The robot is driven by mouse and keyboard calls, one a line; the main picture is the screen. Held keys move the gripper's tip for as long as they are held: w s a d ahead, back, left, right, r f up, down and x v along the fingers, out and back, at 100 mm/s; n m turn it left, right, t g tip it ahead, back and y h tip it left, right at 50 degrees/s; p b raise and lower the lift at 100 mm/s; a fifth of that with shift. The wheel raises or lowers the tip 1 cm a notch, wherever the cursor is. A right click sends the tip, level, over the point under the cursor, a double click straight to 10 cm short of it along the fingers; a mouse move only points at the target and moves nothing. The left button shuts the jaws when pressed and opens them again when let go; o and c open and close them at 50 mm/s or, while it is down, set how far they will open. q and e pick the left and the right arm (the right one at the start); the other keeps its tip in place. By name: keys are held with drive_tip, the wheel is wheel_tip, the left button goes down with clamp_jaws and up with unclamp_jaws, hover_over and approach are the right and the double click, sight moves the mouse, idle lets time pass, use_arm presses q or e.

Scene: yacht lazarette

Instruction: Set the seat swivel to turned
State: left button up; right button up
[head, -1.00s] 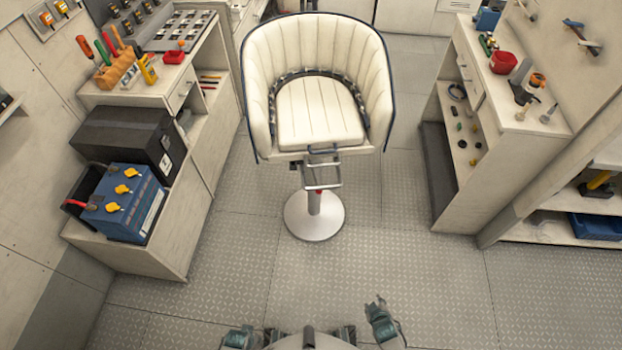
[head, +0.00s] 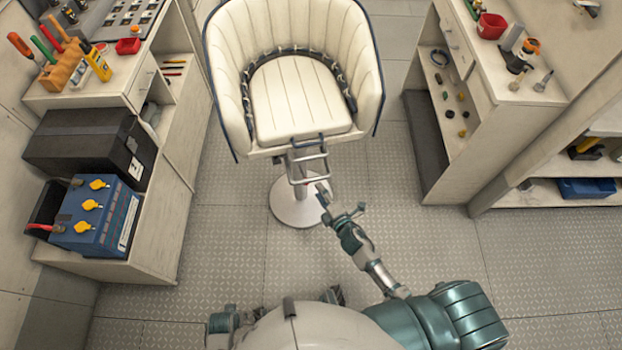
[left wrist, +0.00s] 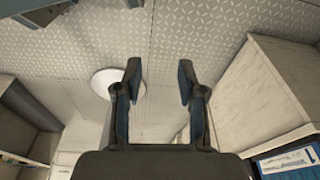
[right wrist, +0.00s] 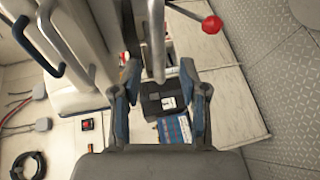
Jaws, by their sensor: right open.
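The seat (head: 300,100) is a cream padded tub chair with a dark edge, facing me on a round pedestal base (head: 296,208). A metal footrest (head: 308,165) hangs at its front. A lever with a red knob (right wrist: 212,24) shows in the right wrist view; the knob is mostly hidden in the head view. My right gripper (head: 340,207) is open just in front of the pedestal, below the footrest. In the right wrist view its fingers (right wrist: 160,82) are apart, with a metal bar (right wrist: 157,40) beyond and between them. My left gripper (left wrist: 160,75) is open and empty above the floor.
A left bench holds a black case (head: 92,145) and a blue battery (head: 95,215) with yellow caps. A right cabinet (head: 500,100) carries a red cup (head: 491,26) and small fittings.

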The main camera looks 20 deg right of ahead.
sight(312, 181)
drive_tip(key=x, duration=0.6)
drive_tip(key=shift+a+b, duration=0.2)
drive_tip(key=shift+b, duration=0.2)
drive_tip(key=shift+w, duration=0.5)
use_arm(q)
drive_tip(key=r, duration=0.3)
drive_tip(key=shift+w, duration=0.3)
use_arm(e)
clamp_jaws()
drive_tip(key=shift+f, duration=0.1)
